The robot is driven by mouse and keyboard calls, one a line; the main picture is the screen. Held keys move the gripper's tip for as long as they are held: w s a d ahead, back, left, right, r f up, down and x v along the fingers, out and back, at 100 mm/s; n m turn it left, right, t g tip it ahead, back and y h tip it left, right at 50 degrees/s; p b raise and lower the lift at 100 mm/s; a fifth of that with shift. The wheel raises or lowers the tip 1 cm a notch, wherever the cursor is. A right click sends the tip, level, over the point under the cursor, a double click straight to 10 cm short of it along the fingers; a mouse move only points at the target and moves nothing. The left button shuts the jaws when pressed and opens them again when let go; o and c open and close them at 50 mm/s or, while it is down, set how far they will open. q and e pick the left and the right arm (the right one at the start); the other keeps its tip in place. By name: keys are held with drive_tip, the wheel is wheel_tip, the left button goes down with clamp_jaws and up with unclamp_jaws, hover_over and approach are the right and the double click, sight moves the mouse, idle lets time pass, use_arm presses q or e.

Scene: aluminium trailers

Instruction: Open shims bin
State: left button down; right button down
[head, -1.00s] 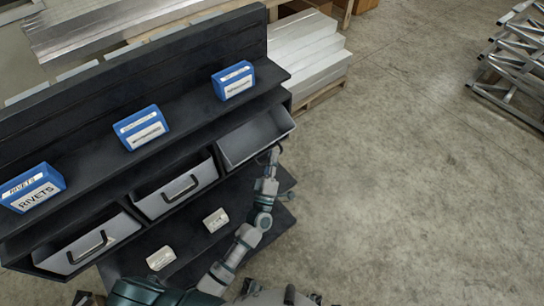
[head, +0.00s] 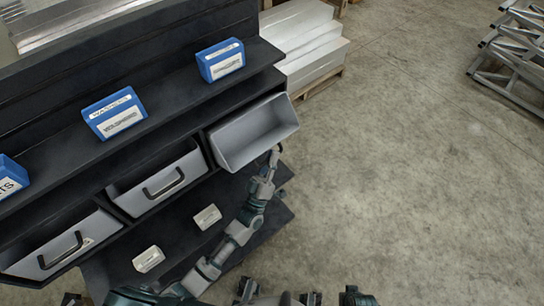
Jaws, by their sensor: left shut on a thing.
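A grey bin (head: 252,134) sits at the right end of the bin row in the dark rack. It is tipped outward and its empty-looking inside shows. My left gripper (head: 276,154) is at its front lower right corner, shut on what appears to be the bin's handle, which is mostly hidden. The blue box above it (head: 221,61) has a label too small to read, so I cannot confirm the name shims.
The middle bin (head: 160,183) and left bin (head: 66,245) have black handles. A blue washers box (head: 114,112) stands on the shelf above. Two small pale boxes (head: 207,217) (head: 148,259) lie on the lower shelf. Concrete floor (head: 410,180) is clear to the right.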

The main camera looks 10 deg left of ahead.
idle(0.3)
use_arm(q)
drive_tip(key=c, duration=1.2)
unclamp_jaws()
drive_tip(key=v, duration=1.2)
drive_tip(key=shift+w+f, duration=0.1)
